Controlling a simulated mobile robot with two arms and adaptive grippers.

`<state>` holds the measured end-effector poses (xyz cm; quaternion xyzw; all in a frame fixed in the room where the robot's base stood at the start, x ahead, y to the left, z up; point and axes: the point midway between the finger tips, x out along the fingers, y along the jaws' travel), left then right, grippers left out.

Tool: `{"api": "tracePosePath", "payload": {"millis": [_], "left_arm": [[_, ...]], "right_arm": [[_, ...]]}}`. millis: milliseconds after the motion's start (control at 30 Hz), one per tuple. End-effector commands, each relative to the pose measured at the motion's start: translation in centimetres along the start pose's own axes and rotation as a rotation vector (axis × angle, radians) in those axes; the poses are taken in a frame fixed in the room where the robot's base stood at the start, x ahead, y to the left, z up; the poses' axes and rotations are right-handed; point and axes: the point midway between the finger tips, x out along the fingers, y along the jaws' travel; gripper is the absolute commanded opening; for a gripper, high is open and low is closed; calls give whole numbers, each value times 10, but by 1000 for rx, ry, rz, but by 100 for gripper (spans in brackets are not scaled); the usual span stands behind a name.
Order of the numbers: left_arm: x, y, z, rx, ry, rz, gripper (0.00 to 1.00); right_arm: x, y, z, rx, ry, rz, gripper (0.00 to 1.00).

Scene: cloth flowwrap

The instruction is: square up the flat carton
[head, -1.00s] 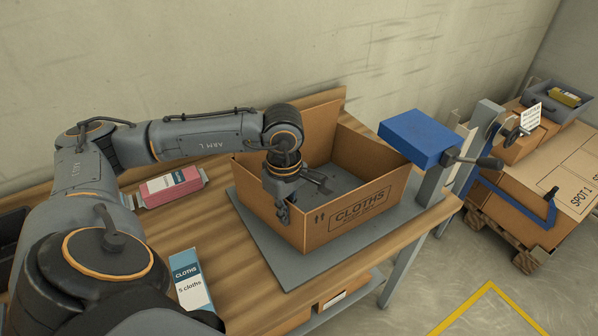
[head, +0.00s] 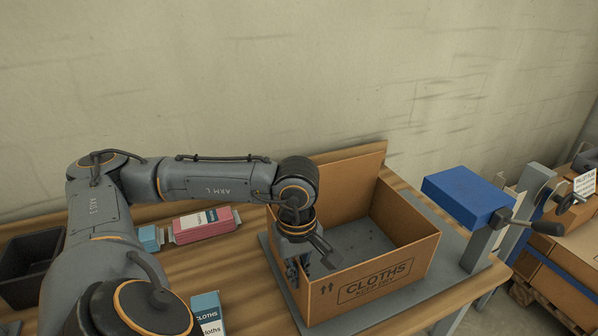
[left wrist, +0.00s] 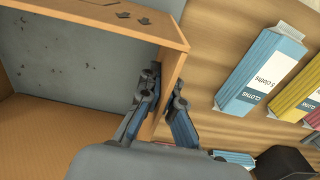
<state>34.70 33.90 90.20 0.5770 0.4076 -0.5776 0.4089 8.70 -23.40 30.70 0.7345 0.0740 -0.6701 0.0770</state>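The brown carton (head: 376,285), printed CLOTHS, stands opened out on a grey board (head: 452,270), its walls upright and its top open. A tall flap rises at its back. Grey, speckled surface shows inside it. My left gripper (head: 300,268) is at the carton's left wall, near the front corner. In the left wrist view the fingers (left wrist: 166,88) straddle the wall's top edge (left wrist: 174,68), one inside and one outside, close against it; they look shut on it. My right gripper is not in view.
Cloth packs lie left of the carton: a pink one (head: 205,226), a blue one (head: 150,238) and a blue-white one (head: 208,315). A dark bin (head: 30,268) is at far left. A blue block on a crank stand (head: 466,196) is close on the right.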

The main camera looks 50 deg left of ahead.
Motion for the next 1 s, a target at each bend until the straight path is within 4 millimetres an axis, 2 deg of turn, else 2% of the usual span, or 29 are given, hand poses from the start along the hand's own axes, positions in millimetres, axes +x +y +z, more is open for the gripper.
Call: {"api": "tracePosePath", "payload": {"millis": [33,167,467,567,667,1000], "left_arm": [[-1,-1,-1,2,3,-5,0],[0,-1,-1,1,3,-5,26],[0,-1,0,0,2,-3,26],[-6,0,-1,-1,3,-1,26],[-20,0,-1,-1,3,2,26],[-91,0,0,1,1,3,26]], "right_arm": [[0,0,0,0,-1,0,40],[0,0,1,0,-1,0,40],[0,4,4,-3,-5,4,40],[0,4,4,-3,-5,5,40],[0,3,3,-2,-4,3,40],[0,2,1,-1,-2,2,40]]}}
